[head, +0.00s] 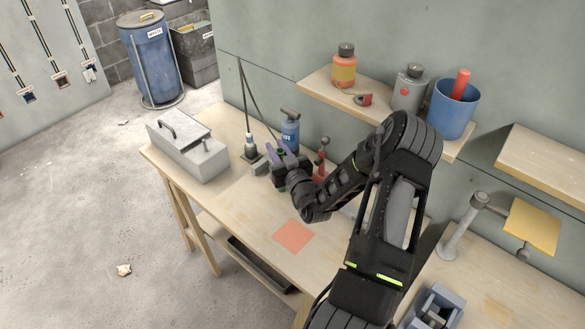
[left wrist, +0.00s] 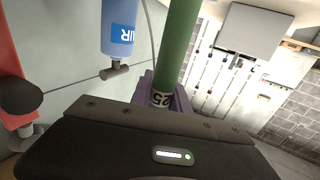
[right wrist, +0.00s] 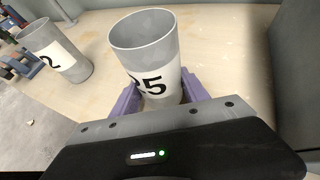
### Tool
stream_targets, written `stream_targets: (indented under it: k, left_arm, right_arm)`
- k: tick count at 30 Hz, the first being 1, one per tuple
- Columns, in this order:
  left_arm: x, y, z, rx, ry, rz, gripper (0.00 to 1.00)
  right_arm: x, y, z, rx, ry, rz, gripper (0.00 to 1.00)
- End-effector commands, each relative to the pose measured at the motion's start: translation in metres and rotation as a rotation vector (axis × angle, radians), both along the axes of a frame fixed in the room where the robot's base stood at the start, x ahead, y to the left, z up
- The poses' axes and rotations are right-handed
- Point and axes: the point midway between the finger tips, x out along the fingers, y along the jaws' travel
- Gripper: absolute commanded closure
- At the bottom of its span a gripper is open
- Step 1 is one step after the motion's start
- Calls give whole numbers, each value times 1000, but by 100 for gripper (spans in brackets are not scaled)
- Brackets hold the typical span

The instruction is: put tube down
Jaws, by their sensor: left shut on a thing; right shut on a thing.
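My left gripper (head: 277,158) is shut on a green tube (left wrist: 177,45), which shows between its purple fingers in the left wrist view. A white label reading 25 is near the fingers. In the head view the tube is a small green spot, mostly hidden by the gripper, over the back of the workbench. I cannot tell whether it touches anything. My right gripper (right wrist: 160,100) is shut on a grey hollow cylinder (right wrist: 146,45) labelled 25, its open end up, in front of a wooden surface. The right gripper is not visible in the head view.
A blue bottle (head: 290,130) and a red device (head: 322,160) stand close to the left gripper. A grey toolbox (head: 187,147) is to the left. An orange square (head: 294,236) lies on clear bench. A second grey cylinder (right wrist: 55,52) stands left in the right wrist view.

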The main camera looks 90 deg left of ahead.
Motion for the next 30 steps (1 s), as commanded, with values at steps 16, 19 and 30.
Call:
stream_targets:
  k: [16, 19, 30]
  left_arm:
    - [1, 0, 58, 5, -5, -1, 100]
    - [1, 0, 76, 3, -5, -1, 100]
    - [0, 0, 100, 0, 0, 0, 100]
  right_arm:
    - [0, 0, -1, -1, 2, 0, 70]
    - [0, 0, -1, -1, 2, 0, 70]
    - [0, 0, -1, -1, 1, 0, 70]
